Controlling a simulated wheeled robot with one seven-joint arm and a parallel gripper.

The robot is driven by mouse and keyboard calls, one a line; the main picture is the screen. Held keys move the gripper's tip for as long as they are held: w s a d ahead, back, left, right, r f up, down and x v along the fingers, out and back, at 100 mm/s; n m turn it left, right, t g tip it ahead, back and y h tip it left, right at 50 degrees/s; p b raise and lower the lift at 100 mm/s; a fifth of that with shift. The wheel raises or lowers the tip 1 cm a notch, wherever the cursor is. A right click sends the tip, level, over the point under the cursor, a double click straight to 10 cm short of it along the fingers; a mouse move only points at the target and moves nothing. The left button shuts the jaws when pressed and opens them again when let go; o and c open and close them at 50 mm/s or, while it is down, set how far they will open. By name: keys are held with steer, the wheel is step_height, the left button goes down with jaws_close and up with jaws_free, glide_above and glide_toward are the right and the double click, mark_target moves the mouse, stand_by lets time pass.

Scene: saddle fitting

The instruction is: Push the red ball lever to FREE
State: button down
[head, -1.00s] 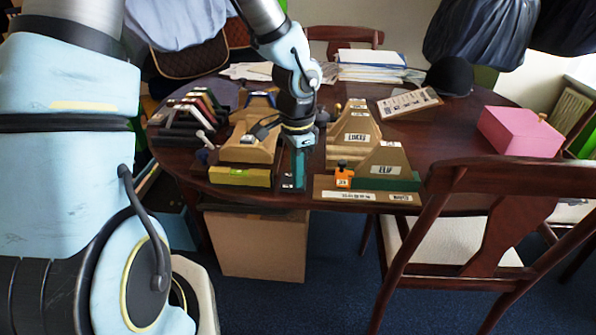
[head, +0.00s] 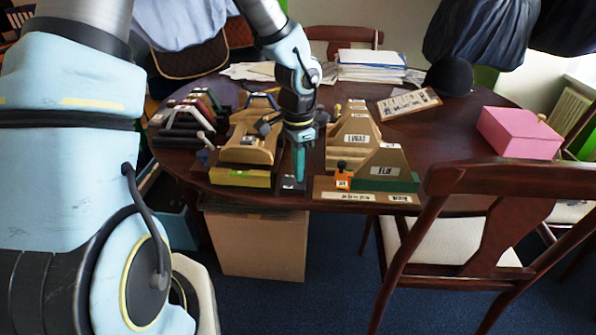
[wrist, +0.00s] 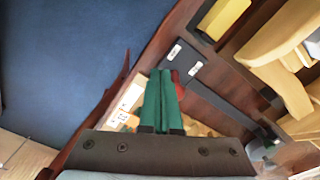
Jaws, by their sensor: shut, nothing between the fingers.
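My gripper (head: 299,180) points down with its green fingers together and nothing held. In the wrist view, its fingertips (wrist: 160,72) are over a dark plate (wrist: 182,62) with two small white labels, too small to read. A red part (wrist: 177,82), likely the red ball lever, shows just right of the fingers, partly hidden by them. I cannot tell whether they touch it. In the head view the dark plate (head: 291,187) sits near the table's front edge, below the fingers; the red ball is not visible there.
Wooden saddle stands (head: 250,148) with a yellow-green block (head: 240,178) stand left of the plate. Stepped wooden stands (head: 355,140) and a green-based stand (head: 400,186) with an orange piece (head: 343,180) stand right. A chair (head: 500,190) stands at the right front.

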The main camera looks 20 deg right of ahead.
steer(key=shift+w+d, duration=0.25)
steer(key=shift+w, duration=0.45)
steer(key=shift+s+a, duration=0.2)
steer(key=shift+s, duration=0.35)
step_height(320, 180, up, 7)
steer(key=p, duration=0.7)
stand_by(0.3)
